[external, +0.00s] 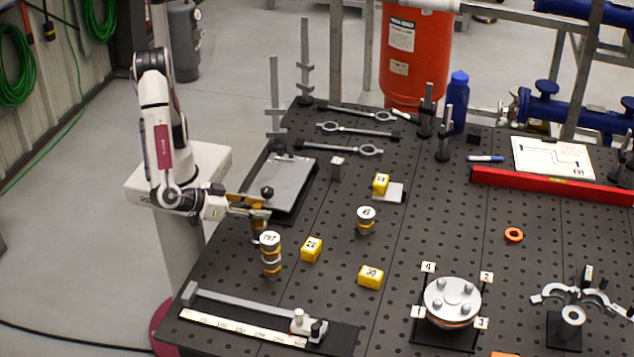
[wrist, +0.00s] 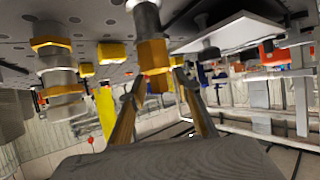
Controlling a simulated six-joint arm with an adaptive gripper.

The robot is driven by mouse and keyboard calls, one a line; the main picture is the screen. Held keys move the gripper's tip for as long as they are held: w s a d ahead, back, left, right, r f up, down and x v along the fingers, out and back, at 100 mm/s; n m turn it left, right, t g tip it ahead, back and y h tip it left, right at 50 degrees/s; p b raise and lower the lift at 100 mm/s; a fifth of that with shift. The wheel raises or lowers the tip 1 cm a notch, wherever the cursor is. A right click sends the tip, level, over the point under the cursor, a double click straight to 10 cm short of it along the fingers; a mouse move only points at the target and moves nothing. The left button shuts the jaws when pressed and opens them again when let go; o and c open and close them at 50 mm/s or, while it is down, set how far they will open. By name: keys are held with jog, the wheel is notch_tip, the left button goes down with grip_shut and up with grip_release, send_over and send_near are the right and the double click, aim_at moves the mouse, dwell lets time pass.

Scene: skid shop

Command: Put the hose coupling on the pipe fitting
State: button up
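My gripper (external: 258,213) is at the table's left side, its fingers pointing right. In the wrist view, the gripper (wrist: 158,74) has its two fingers apart, with a part with a yellow hex and a silver cylinder (wrist: 152,52) between or just beyond the tips. I cannot tell whether they grip it. It may be the hose coupling. In the external view it is mostly hidden. A taller labelled silver-and-yellow stack (external: 270,255) stands upright in front; it also shows at the left of the wrist view (wrist: 62,78). Which is the pipe fitting is unclear.
Yellow blocks (external: 311,250) (external: 371,277) (external: 380,184) stand near the stacks. A grey plate with a dark knob (external: 290,178) lies behind my gripper. A ruler fixture (external: 245,328) is in front, and a bolted flange (external: 453,298) at the right.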

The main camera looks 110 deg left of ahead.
jog(key=shift+r, duration=0.2)
jog(key=v, duration=1.2)
jog(key=shift+f, duration=0.1)
dwell(0.7)
jog(key=w+r+t+h, duration=0.3)
jog(key=w+r+h, duration=0.4)
jog(key=w, duration=0.6)
jog(key=w+a+r+m+h, duration=0.25)
jog(key=r+m+h, duration=0.2)
jog(key=r, duration=0.55)
jog(key=s+a+f+m+g+y, duration=0.1)
jog(key=s+a+f, duration=0.5)
jog(key=s+a, duration=0.6)
jog(key=s+a+f+m+g+y, duration=0.2)
jog(key=s+a+f+g, duration=0.4)
jog(key=s+a, duration=0.5)
jog(key=a+f, duration=0.1)
jog(key=a, duration=0.3)
jog(key=shift+s+y, duration=0.35)
